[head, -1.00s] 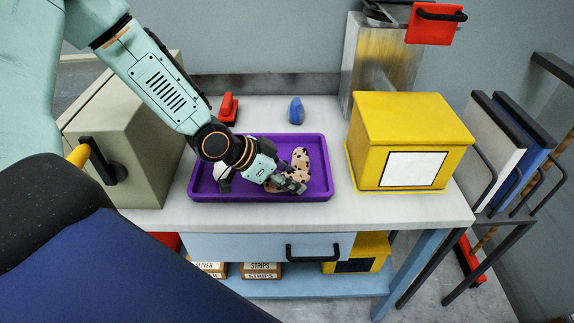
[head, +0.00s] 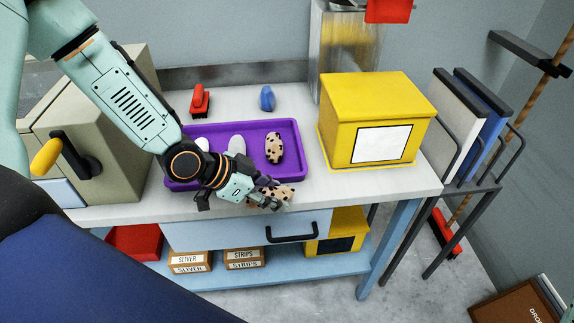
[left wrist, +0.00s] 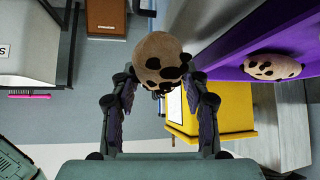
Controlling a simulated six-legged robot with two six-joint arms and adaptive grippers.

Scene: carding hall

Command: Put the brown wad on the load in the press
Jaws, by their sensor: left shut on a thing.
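My left gripper (head: 268,190) is shut on a tan-brown wad with dark spots (head: 272,199). It holds the wad in front of the purple tray (head: 295,150), over the table's front edge as seen in the head view. The left wrist view shows the held wad (left wrist: 158,58) between the fingertips. A second spotted wad (head: 274,148) lies in the tray, and it also shows in the left wrist view (left wrist: 272,67). Two white wads (head: 237,145) lie left of it, one partly hidden by my arm. I cannot make out the press's load. My right gripper is out of view.
A yellow lidded box (head: 375,115) stands right of the tray. A beige machine with a black handle (head: 75,155) stands at the left. A red brush (head: 200,100) and a blue object (head: 267,98) lie behind the tray. A rack (head: 475,140) stands at the right.

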